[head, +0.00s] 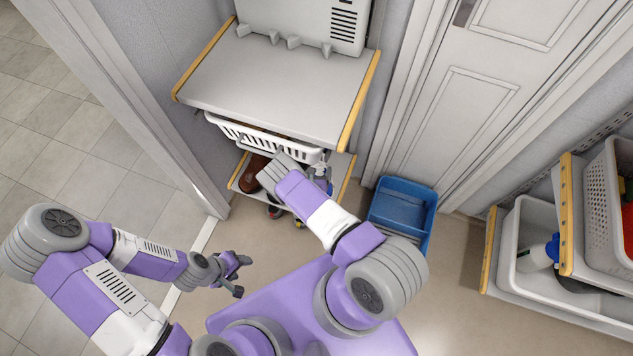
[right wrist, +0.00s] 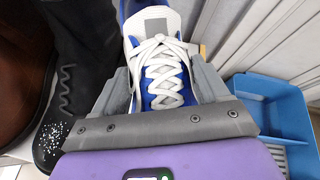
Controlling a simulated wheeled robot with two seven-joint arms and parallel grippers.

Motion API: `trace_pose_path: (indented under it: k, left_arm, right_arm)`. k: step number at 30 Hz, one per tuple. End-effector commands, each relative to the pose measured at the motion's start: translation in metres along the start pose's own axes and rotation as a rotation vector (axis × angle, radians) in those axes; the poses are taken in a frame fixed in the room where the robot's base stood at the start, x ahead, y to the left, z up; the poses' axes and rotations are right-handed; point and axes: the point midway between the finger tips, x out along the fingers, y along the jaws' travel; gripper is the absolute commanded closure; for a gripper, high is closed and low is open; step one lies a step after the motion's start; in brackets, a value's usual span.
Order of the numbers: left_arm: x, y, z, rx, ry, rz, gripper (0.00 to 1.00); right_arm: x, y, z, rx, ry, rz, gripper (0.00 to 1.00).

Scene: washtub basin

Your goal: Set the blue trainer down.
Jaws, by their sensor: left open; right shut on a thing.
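The blue trainer (right wrist: 158,66) with white laces and a white tongue fills the middle of the right wrist view. My right gripper (right wrist: 160,88) is shut on it, with a grey finger on each side of the shoe. In the head view the trainer (head: 322,184) shows only partly behind my right arm, at the low shelf under the white basket. I cannot tell whether its sole touches the shelf. My left gripper (head: 238,273) is open and empty over the floor, well away from the shoe.
A brown shoe (head: 254,172) and a dark boot (right wrist: 80,50) stand left of the trainer. The low shelf (head: 343,170) lies below the white basket (head: 262,138). A blue bin (head: 402,206) stands on the floor to the right. Shelves with white tubs (head: 560,285) are at far right.

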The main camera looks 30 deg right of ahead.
Motion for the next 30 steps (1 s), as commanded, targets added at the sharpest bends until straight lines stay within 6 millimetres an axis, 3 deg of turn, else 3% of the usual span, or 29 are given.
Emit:
trace_pose_path:
  k: [1,3,11,17,30]
  left_arm:
    - [0.006,-0.002,0.0,0.0,0.0,0.0,0.44]
    - [0.012,-0.004,-0.001,0.0,0.0,0.0,0.44]
    - [0.02,-0.007,-0.001,0.0,0.0,0.0,0.44]
    - [0.037,-0.014,-0.002,0.0,0.0,0.0,0.44]
    - [0.038,-0.014,-0.002,0.0,0.0,0.0,0.44]
  right_arm:
    - [0.003,0.009,-0.001,0.003,-0.002,0.001,0.67]
    - [0.009,0.009,-0.015,-0.001,0.001,-0.001,0.67]
    - [0.018,0.013,-0.03,0.0,-0.002,0.0,0.67]
    - [0.032,0.021,-0.058,0.001,-0.001,-0.001,0.67]
    - [0.034,0.026,-0.059,0.0,-0.003,0.0,0.67]
